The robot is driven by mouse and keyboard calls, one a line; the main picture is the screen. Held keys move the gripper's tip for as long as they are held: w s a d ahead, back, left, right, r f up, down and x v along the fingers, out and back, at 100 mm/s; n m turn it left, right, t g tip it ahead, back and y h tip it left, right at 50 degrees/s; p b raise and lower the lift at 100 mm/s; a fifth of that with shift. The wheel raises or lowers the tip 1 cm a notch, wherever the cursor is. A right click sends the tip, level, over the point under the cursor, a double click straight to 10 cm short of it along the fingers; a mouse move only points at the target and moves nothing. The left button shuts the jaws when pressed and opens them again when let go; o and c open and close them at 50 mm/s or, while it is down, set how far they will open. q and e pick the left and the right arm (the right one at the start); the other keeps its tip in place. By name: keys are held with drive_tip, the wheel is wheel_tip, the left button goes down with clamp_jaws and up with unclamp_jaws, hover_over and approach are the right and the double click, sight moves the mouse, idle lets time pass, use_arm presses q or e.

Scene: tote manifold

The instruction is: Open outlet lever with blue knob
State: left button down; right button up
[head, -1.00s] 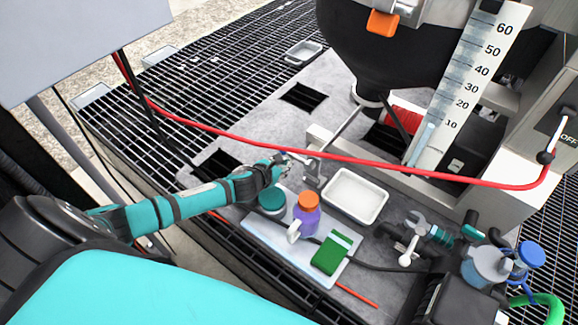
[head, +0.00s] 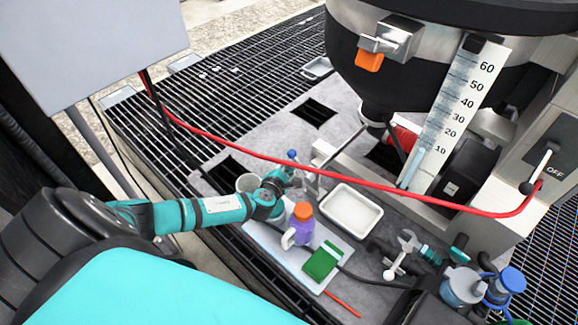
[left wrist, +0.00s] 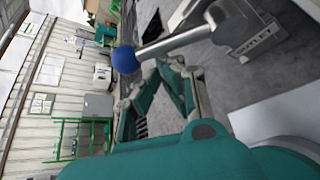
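The blue knob (left wrist: 125,60) is a ball on the end of a metal lever (left wrist: 172,42) in the left wrist view. The lever runs right to a grey block with a partly legible outlet label (left wrist: 250,42). In the head view the blue knob (head: 292,155) shows small, just above my left gripper (head: 306,184). In the left wrist view my left gripper (left wrist: 152,76) has its fingers apart, with the fingertips just below the lever, close to the knob. Whether they touch it I cannot tell. My right gripper is out of view.
A red hose (head: 330,163) crosses just above my left gripper. A white tray (head: 379,216) lies right of it. A purple bottle with an orange cap (head: 301,225) and a green sponge (head: 322,261) stand below. A dark hopper (head: 385,85) rises behind.

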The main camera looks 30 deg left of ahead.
use_arm(q)
drive_tip(key=shift+s+d+r+m+t+y+p, duration=0.2)
drive_tip(key=shift+d+r+m+y+p, duration=0.3)
drive_tip(key=shift+d+r+p, duration=0.8)
drive_tip(key=shift+s+d+r+m+t+y+p, duration=0.1)
drive_tip(key=shift+d+r+m+t+y+p, duration=0.2)
drive_tip(key=shift+d+r+m+p, duration=0.95)
use_arm(e)
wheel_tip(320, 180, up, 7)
drive_tip(key=p, duration=0.1)
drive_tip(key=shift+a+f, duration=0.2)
use_arm(q)
drive_tip(key=shift+a+f+n, duration=0.3)
drive_tip(key=shift+f+n, duration=0.35)
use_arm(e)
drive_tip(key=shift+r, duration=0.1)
use_arm(q)
drive_tip(key=v, duration=1.2)
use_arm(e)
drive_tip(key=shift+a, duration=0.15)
